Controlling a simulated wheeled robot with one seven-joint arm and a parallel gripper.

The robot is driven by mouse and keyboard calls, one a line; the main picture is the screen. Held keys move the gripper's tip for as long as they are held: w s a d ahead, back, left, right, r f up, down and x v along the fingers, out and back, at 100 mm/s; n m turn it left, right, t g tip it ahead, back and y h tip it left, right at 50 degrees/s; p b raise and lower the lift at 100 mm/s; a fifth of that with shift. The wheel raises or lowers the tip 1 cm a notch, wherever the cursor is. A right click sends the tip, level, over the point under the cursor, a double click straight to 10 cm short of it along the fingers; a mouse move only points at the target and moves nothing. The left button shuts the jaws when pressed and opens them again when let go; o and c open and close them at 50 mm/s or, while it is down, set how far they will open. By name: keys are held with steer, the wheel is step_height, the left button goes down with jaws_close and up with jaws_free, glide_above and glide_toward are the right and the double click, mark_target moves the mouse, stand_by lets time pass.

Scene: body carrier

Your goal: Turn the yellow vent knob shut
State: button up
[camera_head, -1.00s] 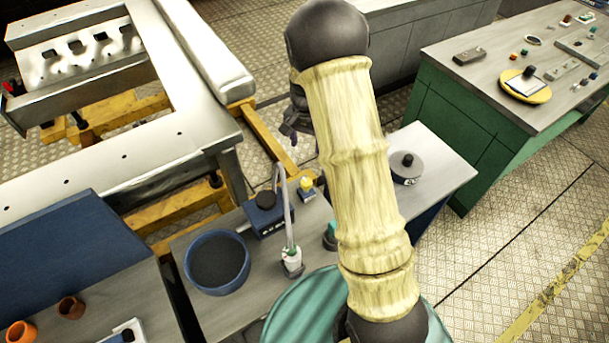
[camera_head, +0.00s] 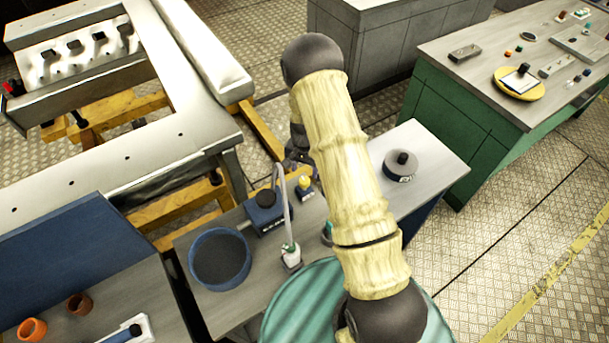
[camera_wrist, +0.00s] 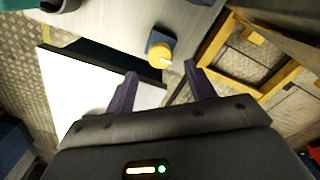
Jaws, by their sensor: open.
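The yellow vent knob (camera_head: 304,182) sits on a small dark blue base on the grey bench (camera_head: 262,278). In the wrist view the knob (camera_wrist: 159,56) shows on its blue base (camera_wrist: 158,38), with a pale mark on its right side. My gripper (camera_wrist: 157,80) is open, its two purple fingers apart and empty. The knob lies beyond the fingertips, roughly between them in the picture, with no contact visible. In the head view my gripper (camera_head: 297,155) is partly hidden by my arm, just behind the knob.
A blue box with a black cap (camera_head: 266,208) and a grey hose (camera_head: 289,205) stands left of the knob. A blue bowl (camera_head: 219,258) is further left. A round grey part with a black knob (camera_head: 402,165) sits to the right, with bare bench around it.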

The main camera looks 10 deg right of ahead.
mark_target(305, 180)
steer(key=shift+f+p, duration=0.85)
steer(key=shift+f, duration=1.9)
steer(key=c, duration=1)
